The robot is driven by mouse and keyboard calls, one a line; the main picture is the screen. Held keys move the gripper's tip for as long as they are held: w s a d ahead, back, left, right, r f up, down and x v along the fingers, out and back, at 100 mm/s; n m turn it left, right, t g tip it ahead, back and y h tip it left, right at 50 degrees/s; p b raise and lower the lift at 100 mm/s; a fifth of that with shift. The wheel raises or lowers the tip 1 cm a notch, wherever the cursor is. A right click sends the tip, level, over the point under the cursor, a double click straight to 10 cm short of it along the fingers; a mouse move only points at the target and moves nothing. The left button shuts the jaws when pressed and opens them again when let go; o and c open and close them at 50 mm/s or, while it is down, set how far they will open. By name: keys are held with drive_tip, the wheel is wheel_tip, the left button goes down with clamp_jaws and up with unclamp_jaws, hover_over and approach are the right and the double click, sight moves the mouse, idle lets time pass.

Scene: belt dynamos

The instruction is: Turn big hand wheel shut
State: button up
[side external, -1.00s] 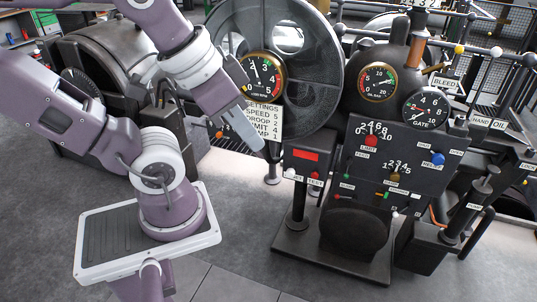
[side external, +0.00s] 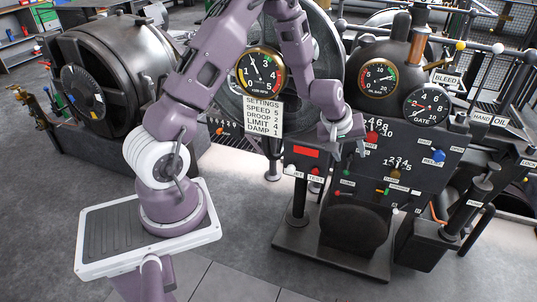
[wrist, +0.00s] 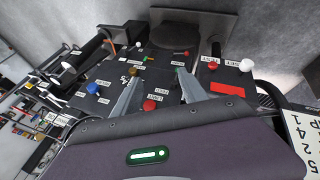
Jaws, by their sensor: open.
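No part is clearly labelled as the big hand wheel, and I cannot tell which one it is. A large grey spoked wheel (side external: 318,85) stands upright behind the speed gauge, partly covered by my arm. A smaller dark disc wheel (side external: 83,92) is on the drum at the left. My gripper (side external: 348,150) is in front of the control panel's upper left, near the red LIMIT-side knob. In the wrist view its two fingers (wrist: 158,92) are spread, with nothing between them but the panel behind.
The dark control panel (side external: 400,155) carries several coloured knobs and small levers. The speed gauge (side external: 261,74) and settings card (side external: 263,116) are left of my gripper. The gate gauge (side external: 426,105) and pipe rails are to the right. The grey floor (side external: 60,200) at left is clear.

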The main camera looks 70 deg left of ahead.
drive_tip(key=a+f+n, duration=0.3)
drive_tip(key=a+f, duration=0.1)
drive_tip(key=f, duration=0.6)
drive_tip(key=m+t+y, duration=0.3)
drive_tip(key=t+y, duration=0.2)
drive_tip(key=y, duration=0.8)
approach(268, 156)
drive_tip(key=x, duration=0.4)
drive_tip(key=shift+w+a+f, duration=0.15)
drive_tip(key=shift+a+f, duration=0.15)
drive_tip(key=shift+a, duration=0.1)
drive_tip(key=shift+y, duration=0.3)
drive_tip(key=x, duration=0.7)
clamp_jaws()
